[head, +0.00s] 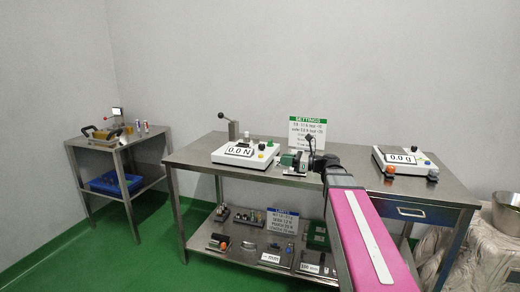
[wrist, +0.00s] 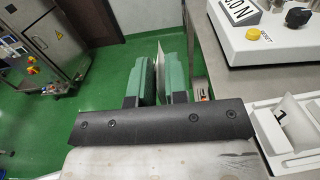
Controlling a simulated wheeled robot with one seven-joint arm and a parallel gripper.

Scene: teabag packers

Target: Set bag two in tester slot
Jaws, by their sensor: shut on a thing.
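My gripper (wrist: 161,76) has green finger pads, shut on a thin pale bag (wrist: 162,58) seen edge-on in the wrist view. No number shows on the held bag, so I cannot read whether it is bag two. In the head view my gripper (head: 289,160) is above the front of the steel table, just right of the force tester. The tester (head: 235,152) is white and reads 0.0 N; part of it shows in the wrist view (wrist: 285,48). Its slot cannot be made out.
A white tray (wrist: 262,128) at the right of the wrist view holds a bag marked 1 (wrist: 284,112). A scale (head: 404,158) reading 0.0 g stands right on the steel table (head: 187,156). A green-topped settings sign (head: 307,130) stands behind my gripper. A smaller table (head: 130,137) stands left.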

